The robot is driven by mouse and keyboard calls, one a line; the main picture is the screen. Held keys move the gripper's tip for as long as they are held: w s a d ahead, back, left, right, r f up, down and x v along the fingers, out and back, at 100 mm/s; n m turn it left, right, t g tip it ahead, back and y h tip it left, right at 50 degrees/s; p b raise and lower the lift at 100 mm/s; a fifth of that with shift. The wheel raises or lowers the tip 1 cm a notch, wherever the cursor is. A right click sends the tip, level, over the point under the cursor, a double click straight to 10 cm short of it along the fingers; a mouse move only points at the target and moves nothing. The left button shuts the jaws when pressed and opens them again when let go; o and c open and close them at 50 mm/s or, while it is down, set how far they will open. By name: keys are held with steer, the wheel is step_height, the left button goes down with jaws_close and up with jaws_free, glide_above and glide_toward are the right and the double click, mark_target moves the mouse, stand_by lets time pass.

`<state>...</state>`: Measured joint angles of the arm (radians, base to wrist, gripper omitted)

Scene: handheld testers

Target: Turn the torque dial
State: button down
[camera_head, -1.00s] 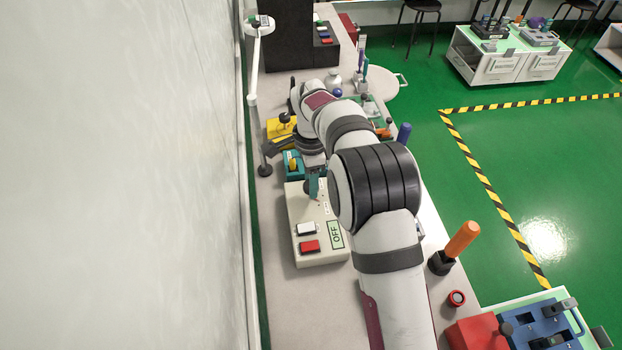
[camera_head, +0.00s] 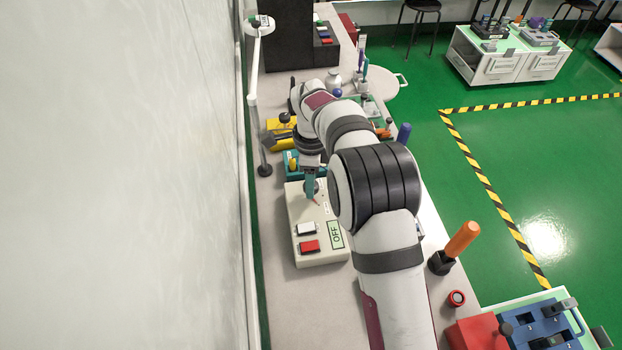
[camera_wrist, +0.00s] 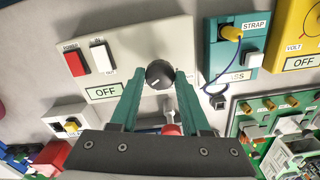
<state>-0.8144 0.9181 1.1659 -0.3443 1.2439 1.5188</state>
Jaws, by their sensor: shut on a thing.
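The torque dial is a dark round knob (camera_wrist: 159,75) with a small light mark, on a cream tester box (camera_wrist: 135,45). In the head view the box (camera_head: 305,222) lies on the bench with a white button, a red button and a panel reading OFF. My gripper (camera_wrist: 159,76) has its teal fingers on either side of the knob, shut on it. In the head view my gripper (camera_head: 311,192) points down at the far part of the box, and the fingers hide most of the knob.
A teal tester (camera_wrist: 222,70) with a yellow plug and dark cable stands beside the box. A yellow tester (camera_wrist: 298,30) reads OFF. A green circuit board (camera_wrist: 275,105) lies nearby. A white wall (camera_head: 120,180) borders the bench on the left.

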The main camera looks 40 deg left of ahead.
steer(key=shift+c, duration=1.9)
jaws_free()
step_height(320, 180, up, 16)
steer(key=shift+f, duration=0.1)
